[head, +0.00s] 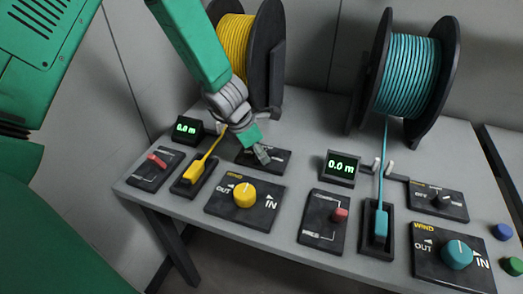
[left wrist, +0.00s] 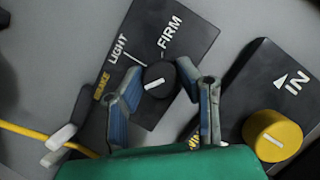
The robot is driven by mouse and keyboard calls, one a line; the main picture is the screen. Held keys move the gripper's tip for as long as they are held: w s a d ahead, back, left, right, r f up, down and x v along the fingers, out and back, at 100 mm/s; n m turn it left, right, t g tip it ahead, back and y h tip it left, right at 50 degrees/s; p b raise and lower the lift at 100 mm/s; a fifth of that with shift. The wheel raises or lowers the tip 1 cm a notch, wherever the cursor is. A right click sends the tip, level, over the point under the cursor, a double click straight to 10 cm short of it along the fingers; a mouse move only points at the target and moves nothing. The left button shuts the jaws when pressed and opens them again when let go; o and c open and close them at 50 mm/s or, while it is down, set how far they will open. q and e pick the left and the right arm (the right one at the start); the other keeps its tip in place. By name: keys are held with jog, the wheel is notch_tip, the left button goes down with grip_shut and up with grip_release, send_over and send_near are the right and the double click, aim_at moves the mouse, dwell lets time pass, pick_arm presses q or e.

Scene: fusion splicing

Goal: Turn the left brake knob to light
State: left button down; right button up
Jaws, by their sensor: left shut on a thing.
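The left brake panel (head: 277,167) is a dark plate behind the yellow wind knob (head: 244,195). In the left wrist view its black knob (left wrist: 158,76) shows, with a white pointer line slanting from lower left to upper right. LIGHT and FIRM are printed above the knob, LIGHT at the left and FIRM at the right. My left gripper (head: 262,152) reaches down over the panel and hides the knob in the head view. Its two blue-grey fingers (left wrist: 160,80) stand on either side of the knob and are shut on it. My right gripper is out of view.
A yellow spool (head: 236,40) stands behind the arm and a teal spool (head: 408,75) at the right. A small display (head: 341,167) reading 0.0 m stands to the right. A teal wind knob (head: 457,254) is at front right.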

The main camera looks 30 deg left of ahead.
pick_arm(q)
jog(key=m+p, duration=0.1)
jog(key=p, duration=0.1)
jog(key=m+p, duration=0.2)
jog(key=m+g+h+p, duration=0.1)
jog(key=p, duration=0.2)
jog(key=shift+w+a+r+m, duration=0.15)
jog(key=shift+r+m, duration=0.15)
jog(key=shift+f+m+g+h+p, duration=0.1)
jog(key=shift+m+g+h+p, duration=0.25)
jog(key=shift+m+p, duration=0.4)
jog(key=m+g, duration=0.1)
jog(key=m, duration=0.1)
jog(key=shift+f+m+p, duration=0.1)
jog(key=shift+m+p, duration=0.2)
jog(key=shift+m, duration=0.05)
jog(key=shift+m+g, duration=0.45)
jog(key=shift+m, duration=0.75)
jog(key=shift+w, duration=0.1)
jog(key=c, duration=1.2)
grip_release()
jog(key=shift+f, duration=0.15)
jog(key=shift+h, duration=0.25)
